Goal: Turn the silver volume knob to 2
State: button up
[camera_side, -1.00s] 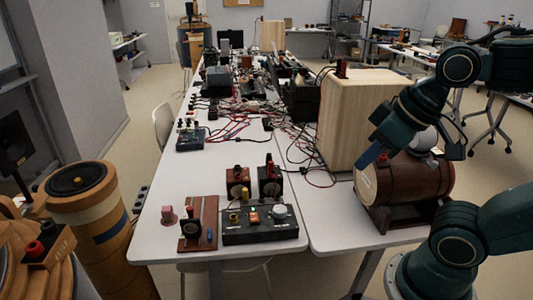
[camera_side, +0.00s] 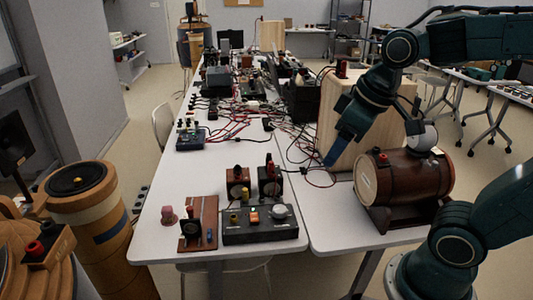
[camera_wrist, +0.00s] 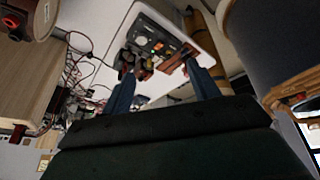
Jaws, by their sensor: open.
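The silver volume knob (camera_side: 280,211) sits on the right part of a black control box (camera_side: 262,236) near the table's front edge. My gripper (camera_side: 333,160) is in the air to the right of and above the box, apart from the knob. In the wrist view its two blue fingers (camera_wrist: 160,69) are spread with nothing between them. The control box (camera_wrist: 165,29) shows ahead of the fingertips. The knob's setting is too small to read.
A wooden barrel on a stand (camera_side: 405,180) and a pale wooden cabinet (camera_side: 350,135) stand on the right. Cables (camera_side: 290,150) tangle farther back.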

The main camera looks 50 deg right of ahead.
jog(key=w+d+f+n+g, duration=0.1)
jog(key=w+d+f, duration=0.15)
jog(key=w, duration=0.35)
jog(key=w+d+f+n+g, duration=0.1)
jog(key=w+f+n, duration=0.1)
jog(key=w+f, duration=0.3)
jog(key=n+g, duration=0.2)
send_over(279, 208)
notch_tip(279, 208, down, 10)
jog(key=shift+f, duration=0.1)
notch_tip(279, 208, down, 14)
jog(key=shift+r, duration=0.1)
jog(key=c, duration=1)
